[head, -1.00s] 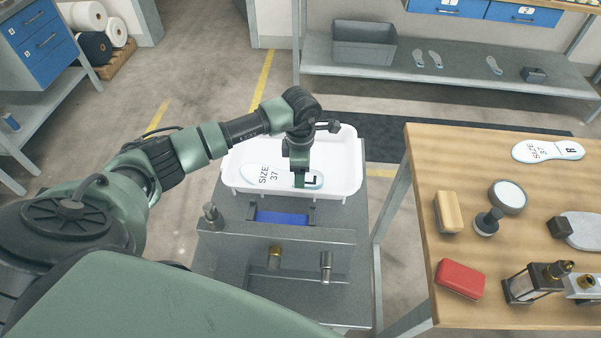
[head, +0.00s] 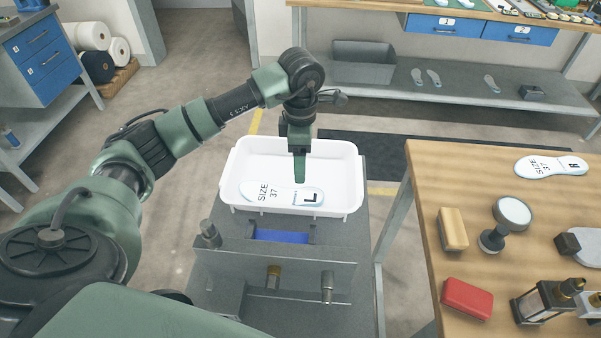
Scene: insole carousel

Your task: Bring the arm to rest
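A second insole (head: 549,166), marked "SIZE 37" and "R", lies on the wooden table at the right. My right gripper is not in view.
The tray stands on a grey metal stand (head: 345,235) with fittings in front. Open floor lies left of the stand.

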